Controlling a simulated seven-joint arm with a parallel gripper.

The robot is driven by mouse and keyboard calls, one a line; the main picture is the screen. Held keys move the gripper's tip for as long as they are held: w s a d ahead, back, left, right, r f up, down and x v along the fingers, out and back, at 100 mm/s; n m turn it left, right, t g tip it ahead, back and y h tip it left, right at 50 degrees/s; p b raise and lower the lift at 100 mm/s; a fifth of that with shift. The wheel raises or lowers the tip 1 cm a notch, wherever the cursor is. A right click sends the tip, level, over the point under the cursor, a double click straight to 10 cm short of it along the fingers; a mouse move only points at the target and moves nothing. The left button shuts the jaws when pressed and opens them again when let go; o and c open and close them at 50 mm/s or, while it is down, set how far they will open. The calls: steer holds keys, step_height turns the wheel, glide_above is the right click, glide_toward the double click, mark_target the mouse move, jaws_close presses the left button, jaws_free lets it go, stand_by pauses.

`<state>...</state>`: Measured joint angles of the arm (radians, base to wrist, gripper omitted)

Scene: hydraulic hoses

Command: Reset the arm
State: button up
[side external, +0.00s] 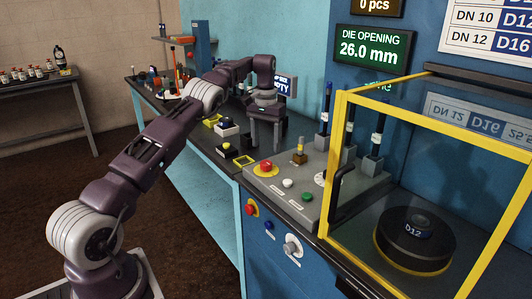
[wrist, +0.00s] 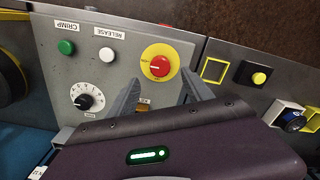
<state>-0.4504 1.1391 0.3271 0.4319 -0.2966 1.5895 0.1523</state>
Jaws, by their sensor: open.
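My gripper (side external: 266,146) points down over the bench beside the control panel in the side external view. In the wrist view, my gripper (wrist: 162,88) has its two grey fingers spread apart with nothing held between them. A red knob on a yellow disc (wrist: 160,65) shows just beyond the fingertips; it also shows in the side external view (side external: 265,168). A small brass-coloured piece (wrist: 143,103) is partly hidden behind my wrist housing; a brass fitting (side external: 299,152) stands on the panel in the side external view.
The grey control panel (side external: 275,188) has buttons and a dial. A yellow-framed clear guard (side external: 335,150) encloses a black D12 die (side external: 415,240) on the right. Upright black hoses (side external: 325,115) stand behind the panel. A yellow button box (side external: 228,148) and yellow square frames (side external: 244,162) lie left on the bench.

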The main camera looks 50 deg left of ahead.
steer(key=shift+r, duration=0.25)
steer(key=shift+d+r, duration=0.15)
steer(key=shift+r, duration=0.2)
steer(key=s+d+r+t, duration=0.1)
steer(key=s+d+r, duration=0.1)
steer(key=d+r, duration=0.35)
steer(key=s+d+r+t, duration=0.1)
steer(key=s+d+r, duration=0.15)
steer(key=r, duration=0.55)
steer(key=s+d+r+m+t, duration=0.1)
steer(key=s+d+r, duration=0.5)
steer(key=s+d, duration=0.3)
steer(key=s+d+f+m+t, duration=0.1)
steer(key=s+d+f, duration=0.1)
steer(key=s, duration=0.5)
steer(key=s+d+f+m, duration=0.1)
steer(key=s+d+f, duration=0.2)
steer(key=s+d, duration=0.2)
steer(key=s+d+f+m+t, duration=0.1)
steer(key=s+d+f+m, duration=0.1)
steer(key=s, duration=0.9)
steer(key=shift+s+d+f+t, duration=0.15)
steer(key=shift+d+f+t, duration=0.25)
steer(key=shift+d, duration=0.5)
